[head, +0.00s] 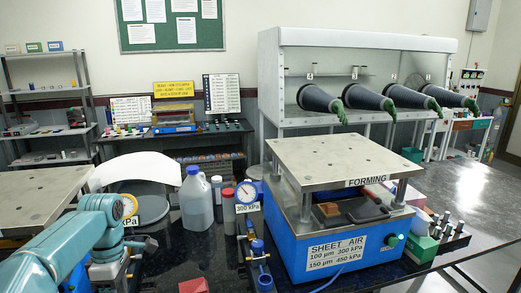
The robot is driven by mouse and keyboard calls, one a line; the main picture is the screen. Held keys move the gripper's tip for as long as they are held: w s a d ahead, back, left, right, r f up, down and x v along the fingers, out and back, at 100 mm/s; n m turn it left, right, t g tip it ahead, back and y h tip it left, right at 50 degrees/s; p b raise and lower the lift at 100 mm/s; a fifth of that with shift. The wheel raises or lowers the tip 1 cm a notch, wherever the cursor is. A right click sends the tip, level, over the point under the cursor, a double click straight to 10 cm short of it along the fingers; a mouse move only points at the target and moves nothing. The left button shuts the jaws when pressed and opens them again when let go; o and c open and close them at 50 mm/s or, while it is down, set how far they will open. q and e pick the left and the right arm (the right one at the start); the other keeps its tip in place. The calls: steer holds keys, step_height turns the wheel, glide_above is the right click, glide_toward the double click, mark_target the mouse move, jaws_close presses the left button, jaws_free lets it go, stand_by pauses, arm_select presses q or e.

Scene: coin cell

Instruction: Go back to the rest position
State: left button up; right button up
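My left arm (75,240), teal with grey joints, comes in from the lower left and bends down at its wrist. A small dark end part, which looks like my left gripper (143,244), points right over the dark bench. It is too small to tell whether it is open or shut, and I see nothing clearly held in it. My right arm and gripper are not in view.
A blue forming press (325,246) stands on the dark bench at centre right. A pressure gauge (247,193), a white jug (196,200) and a grey round container (150,211) stand left of it. A red block (194,286) lies at the front edge.

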arm_select(q)
steer(key=s+d+f+m+g+h, duration=0.15)
steer(key=s+d+f, duration=0.25)
steer(key=f, duration=0.4)
steer(key=s+d+f+m+g, duration=0.1)
steer(key=s+d+f+m, duration=0.2)
steer(key=f, duration=0.5)
steer(key=s+d+f+m+g+h, duration=0.1)
steer(key=s+d+f, duration=0.35)
steer(key=f, duration=0.35)
steer(key=s+d+f+m+t, duration=0.3)
steer(key=s+d+f+m, duration=0.1)
steer(key=s+m, duration=0.2)
steer(key=s+d+f+m+t+h, duration=0.1)
steer(key=s+d+f+m+t, duration=0.2)
steer(key=s+f+m, duration=0.2)
steer(key=shift+s+d+f+m+b, duration=0.3)
steer(key=shift+s+m, duration=0.2)
steer(key=shift+m, duration=0.35)
steer(key=shift+c, duration=0.4)
steer(key=shift+s+t, duration=0.1)
steer(key=shift+t, duration=0.15)
